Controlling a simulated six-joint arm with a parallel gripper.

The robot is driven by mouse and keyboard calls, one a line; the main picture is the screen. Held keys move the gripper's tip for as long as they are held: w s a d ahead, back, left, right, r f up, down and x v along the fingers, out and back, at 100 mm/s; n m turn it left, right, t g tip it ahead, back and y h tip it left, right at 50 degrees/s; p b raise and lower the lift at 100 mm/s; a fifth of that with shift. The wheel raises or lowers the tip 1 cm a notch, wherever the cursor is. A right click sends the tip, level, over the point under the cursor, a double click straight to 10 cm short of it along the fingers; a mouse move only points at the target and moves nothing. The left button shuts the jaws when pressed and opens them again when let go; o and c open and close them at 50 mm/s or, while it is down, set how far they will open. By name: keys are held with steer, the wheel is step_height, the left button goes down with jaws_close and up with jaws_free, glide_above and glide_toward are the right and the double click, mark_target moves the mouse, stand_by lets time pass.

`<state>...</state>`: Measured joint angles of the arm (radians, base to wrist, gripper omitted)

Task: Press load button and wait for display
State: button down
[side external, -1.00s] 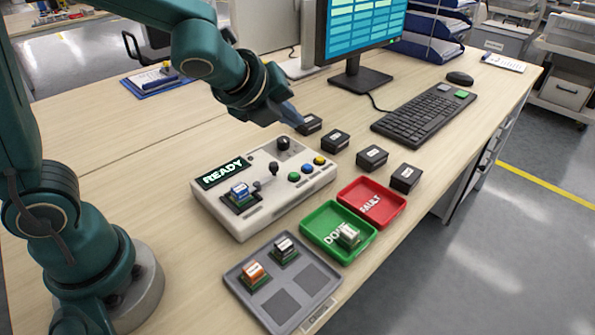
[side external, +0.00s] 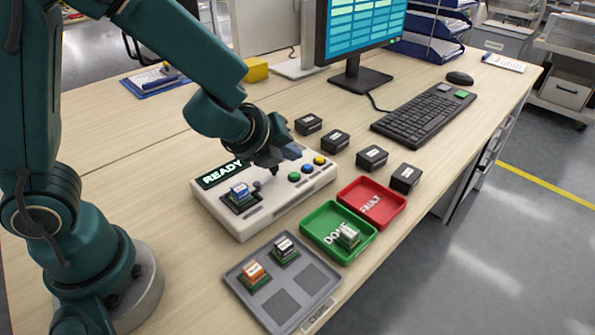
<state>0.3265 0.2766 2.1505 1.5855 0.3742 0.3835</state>
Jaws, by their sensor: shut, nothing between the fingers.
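The grey tester box (side external: 262,218) stands on the bench. Its display (side external: 221,174) reads READY in light letters, and the arm crowds its upper right edge. A blue-and-white module (side external: 239,189) sits in the box's socket. My gripper (side external: 279,164) is shut and empty, low over the box's middle, left of the buttons. It hides the dark knob and part of the lever. Whether it touches the box is unclear.
A green DONE tray (side external: 310,228) holds a pale module (side external: 347,235). The red FAULT tray (side external: 384,196) looks empty. A grey tray (side external: 238,277) holds an orange and a black-and-white module. Several black blocks (side external: 335,140) stand behind the box, near the keyboard (side external: 424,118).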

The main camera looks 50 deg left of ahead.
steer(key=shift+f, duration=0.85)
stand_by(1.6)
steer(key=shift+f, duration=0.45)
steer(key=shift+f, duration=0.4)
stand_by(0.4)
steer(key=shift+r, duration=0.85)
steer(key=shift+r, duration=2.55)
